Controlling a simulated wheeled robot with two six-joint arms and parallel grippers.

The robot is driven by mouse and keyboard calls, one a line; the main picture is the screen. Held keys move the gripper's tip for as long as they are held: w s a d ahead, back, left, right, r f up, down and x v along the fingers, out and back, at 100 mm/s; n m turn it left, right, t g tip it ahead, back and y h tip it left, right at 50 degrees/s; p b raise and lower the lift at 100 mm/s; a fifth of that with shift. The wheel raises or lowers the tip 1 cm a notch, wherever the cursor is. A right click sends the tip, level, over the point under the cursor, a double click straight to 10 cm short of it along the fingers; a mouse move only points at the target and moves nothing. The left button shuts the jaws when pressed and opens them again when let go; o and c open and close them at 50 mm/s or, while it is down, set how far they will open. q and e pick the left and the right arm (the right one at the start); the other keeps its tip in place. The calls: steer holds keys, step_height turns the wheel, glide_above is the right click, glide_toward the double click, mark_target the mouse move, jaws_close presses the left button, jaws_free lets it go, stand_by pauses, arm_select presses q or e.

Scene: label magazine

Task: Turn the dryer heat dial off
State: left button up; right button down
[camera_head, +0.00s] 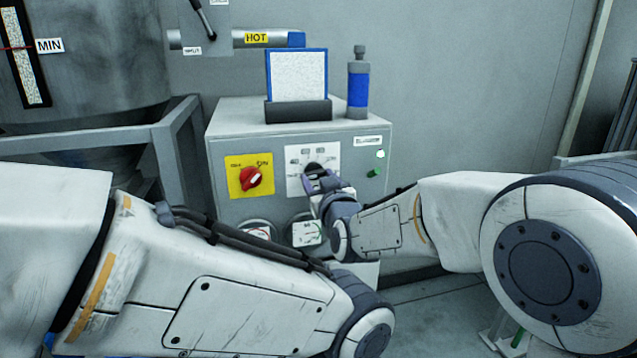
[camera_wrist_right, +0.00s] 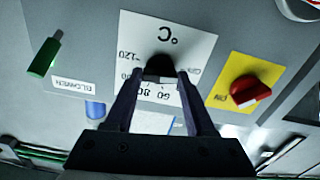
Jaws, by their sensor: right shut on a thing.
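The black heat dial (camera_head: 314,168) sits on a white plate on the front of the grey control box. In the right wrist view the dial (camera_wrist_right: 160,66) is between my fingertips, under a °C mark, with temperature numbers around it. My right gripper (camera_head: 322,182) reaches the dial from the front and is shut on it; the fingers also show in the right wrist view (camera_wrist_right: 160,82). The fingers hide part of the dial, and I cannot read its pointer. My left arm crosses the lower left of the head view, but its gripper is not visible.
A red rotary switch (camera_head: 251,178) on a yellow plate is left of the dial. A green lamp (camera_head: 380,154) is on the right. Gauges (camera_head: 307,233) sit below. A blue-framed panel (camera_head: 297,75) and a blue cylinder (camera_head: 358,88) stand on the grey box (camera_head: 228,128).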

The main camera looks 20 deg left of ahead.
steer(key=shift+n, duration=0.3)
steer(key=shift+c, duration=1.2)
jaws_free()
steer(key=b+v, duration=0.2)
steer(key=v, duration=0.8)
steer(key=shift+s+d, duration=0.2)
steer(key=shift+s, duration=0.05)
